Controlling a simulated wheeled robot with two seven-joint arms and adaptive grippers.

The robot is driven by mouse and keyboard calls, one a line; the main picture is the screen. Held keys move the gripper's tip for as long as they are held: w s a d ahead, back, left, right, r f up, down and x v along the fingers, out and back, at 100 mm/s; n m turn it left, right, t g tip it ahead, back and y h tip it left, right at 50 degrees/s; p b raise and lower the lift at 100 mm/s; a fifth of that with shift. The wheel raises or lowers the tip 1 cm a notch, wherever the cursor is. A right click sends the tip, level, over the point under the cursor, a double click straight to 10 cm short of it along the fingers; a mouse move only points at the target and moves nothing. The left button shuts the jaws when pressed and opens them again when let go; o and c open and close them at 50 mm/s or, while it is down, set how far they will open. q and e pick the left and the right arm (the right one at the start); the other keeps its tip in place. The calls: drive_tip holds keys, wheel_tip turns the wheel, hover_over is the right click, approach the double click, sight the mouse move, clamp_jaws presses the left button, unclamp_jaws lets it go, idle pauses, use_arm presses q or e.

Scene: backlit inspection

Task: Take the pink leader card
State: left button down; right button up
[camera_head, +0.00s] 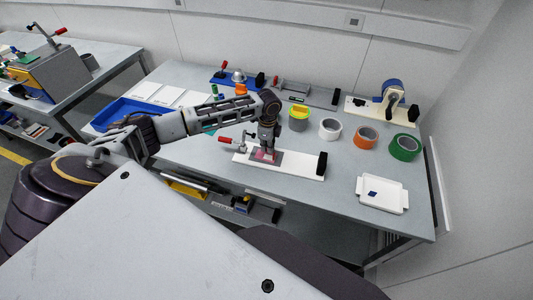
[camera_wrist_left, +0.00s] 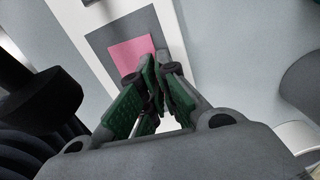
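The pink leader card (camera_wrist_left: 128,54) lies on a grey plate set in a white board. In the head view the pink card (camera_head: 265,155) shows as a small patch under my left gripper (camera_head: 266,148), which points down at it. In the left wrist view my left gripper (camera_wrist_left: 158,70) has its green-padded fingertips close together over the card's lower right edge, hiding part of it. I cannot tell whether they touch or grip the card. My right gripper is not in view.
The white board (camera_head: 304,168) has a red-handled clamp (camera_head: 230,140) at its left and a black block (camera_head: 322,164) at its right. Rolls of tape, such as the green one (camera_head: 405,147), stand to the right. A white tray (camera_head: 404,197) sits at front right.

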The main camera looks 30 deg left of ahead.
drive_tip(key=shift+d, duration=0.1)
use_arm(q)
drive_tip(key=shift+r, duration=1.65)
drive_tip(key=shift+s+r, duration=0.1)
drive_tip(key=shift+s, duration=0.15)
drive_tip(key=s, duration=0.2)
drive_tip(key=s+d, duration=0.1)
drive_tip(key=s, duration=0.2)
drive_tip(key=s+d, duration=0.1)
drive_tip(key=s, duration=0.2)
drive_tip(key=shift+s+b, duration=0.15)
drive_tip(key=shift+b, duration=0.25)
drive_tip(key=s, duration=0.2)
drive_tip(key=s+d, duration=0.1)
drive_tip(key=s, duration=0.2)
drive_tip(key=s+d, duration=0.1)
drive_tip(key=s, duration=0.1)
drive_tip(key=shift+s, duration=0.2)
drive_tip(key=shift+s+d, duration=0.1)
drive_tip(key=shift+s, duration=0.55)
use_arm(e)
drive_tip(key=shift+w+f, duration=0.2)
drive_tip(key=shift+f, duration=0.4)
